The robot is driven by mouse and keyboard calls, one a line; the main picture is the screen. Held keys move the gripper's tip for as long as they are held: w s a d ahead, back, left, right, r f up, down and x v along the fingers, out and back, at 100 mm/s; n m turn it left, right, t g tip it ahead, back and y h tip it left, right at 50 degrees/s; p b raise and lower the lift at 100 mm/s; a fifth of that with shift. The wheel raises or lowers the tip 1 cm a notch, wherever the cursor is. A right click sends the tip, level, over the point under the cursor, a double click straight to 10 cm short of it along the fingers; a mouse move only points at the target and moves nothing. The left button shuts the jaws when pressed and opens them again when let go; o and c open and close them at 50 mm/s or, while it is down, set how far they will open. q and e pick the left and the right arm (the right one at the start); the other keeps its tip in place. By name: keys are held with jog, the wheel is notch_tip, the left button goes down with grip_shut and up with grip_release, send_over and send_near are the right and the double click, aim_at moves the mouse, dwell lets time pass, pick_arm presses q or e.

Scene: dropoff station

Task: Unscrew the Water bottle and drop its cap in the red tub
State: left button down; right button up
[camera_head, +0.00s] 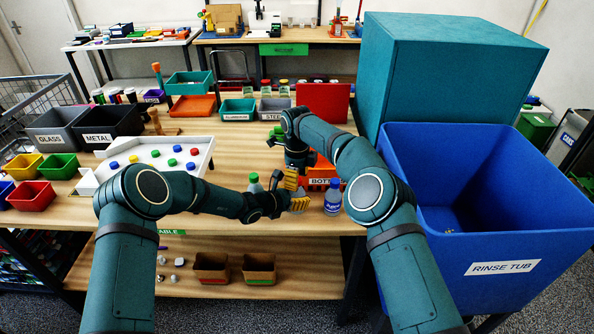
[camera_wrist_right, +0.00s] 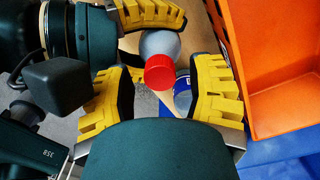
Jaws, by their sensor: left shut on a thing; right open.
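A grey bottle (camera_wrist_right: 160,43) with a red cap (camera_wrist_right: 159,71) stands between the jaws of my right gripper (camera_wrist_right: 163,88) in the right wrist view. My right gripper is open around the cap, with a yellow finger on each side. My left gripper (camera_head: 290,201) is shut on this bottle at the front of the table; its yellow finger shows at the top of the wrist view. In the head view the bottle is mostly hidden by the grippers, and I cannot read its label. A small red tub (camera_head: 32,196) stands at the table's left end.
An orange bin (camera_head: 322,184) is close behind. A white tray (camera_head: 203,143) with loose caps lies left; the large blue rinse tub (camera_head: 500,245) is at right.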

jog(key=shift+f, duration=0.15)
jog(key=shift+c, duration=0.4)
grip_shut()
